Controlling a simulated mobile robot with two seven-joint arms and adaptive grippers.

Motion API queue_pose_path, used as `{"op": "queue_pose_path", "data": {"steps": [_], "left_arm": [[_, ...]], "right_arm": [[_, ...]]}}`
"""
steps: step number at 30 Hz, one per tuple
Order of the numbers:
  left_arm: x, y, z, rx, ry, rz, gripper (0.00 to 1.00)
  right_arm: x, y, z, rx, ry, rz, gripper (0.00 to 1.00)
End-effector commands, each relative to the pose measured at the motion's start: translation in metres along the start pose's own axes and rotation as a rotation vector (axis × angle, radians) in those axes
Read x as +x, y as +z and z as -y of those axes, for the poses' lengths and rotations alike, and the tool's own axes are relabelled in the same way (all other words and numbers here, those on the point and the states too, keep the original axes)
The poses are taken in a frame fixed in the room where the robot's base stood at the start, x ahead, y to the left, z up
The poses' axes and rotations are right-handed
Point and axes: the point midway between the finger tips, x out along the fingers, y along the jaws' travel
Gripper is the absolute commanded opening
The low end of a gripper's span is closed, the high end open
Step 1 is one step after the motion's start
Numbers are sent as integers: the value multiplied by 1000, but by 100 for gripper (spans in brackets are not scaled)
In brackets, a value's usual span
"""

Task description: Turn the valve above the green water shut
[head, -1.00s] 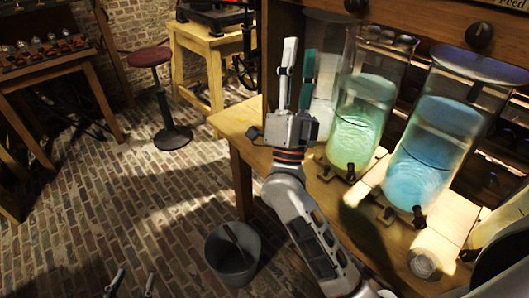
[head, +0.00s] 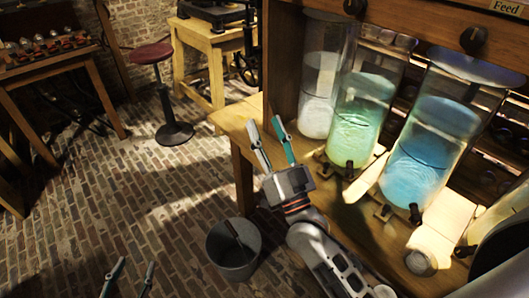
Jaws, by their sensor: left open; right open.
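The green-water jar (head: 357,122) stands on the wooden bench among other glass jars. Dark round knobs sit on the beam above the jars. One knob (head: 355,6) is at the top edge, up and left of the green jar; it is the nearest to being above it. Another knob (head: 473,38) is above the blue-water jar (head: 425,150). My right gripper (head: 267,130) is open and empty, left of the jars by the bench's left edge, well below the knobs. My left gripper (head: 131,268) shows only its fingertips at the bottom left, open and empty over the floor.
A whitish jar (head: 318,90) stands left of the green one. Small dark taps (head: 348,170) stick out low at the jars. A small glass (head: 421,262) is on the bench (head: 345,225). A bucket (head: 233,262) and a stool (head: 174,132) stand on the brick floor.

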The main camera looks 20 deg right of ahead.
Motion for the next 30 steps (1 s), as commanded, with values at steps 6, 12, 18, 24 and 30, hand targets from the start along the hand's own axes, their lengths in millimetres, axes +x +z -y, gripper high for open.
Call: {"op": "queue_pose_path", "data": {"steps": [6,12,18,24,30], "left_arm": [[-1,-5,1,1,-1,-3,42],[-2,-7,2,1,-2,-4,42],[-2,-7,2,1,-2,-5,42],[-2,-7,2,1,-2,-5,42],[-2,-7,2,1,-2,-5,42]], "right_arm": [[-23,29,-2,-43,-12,114,42],[-38,45,-3,-68,-19,179,42],[-43,51,-3,-75,-21,201,42],[-43,51,-3,-75,-21,201,42],[-43,51,-3,-75,-21,201,42]]}}
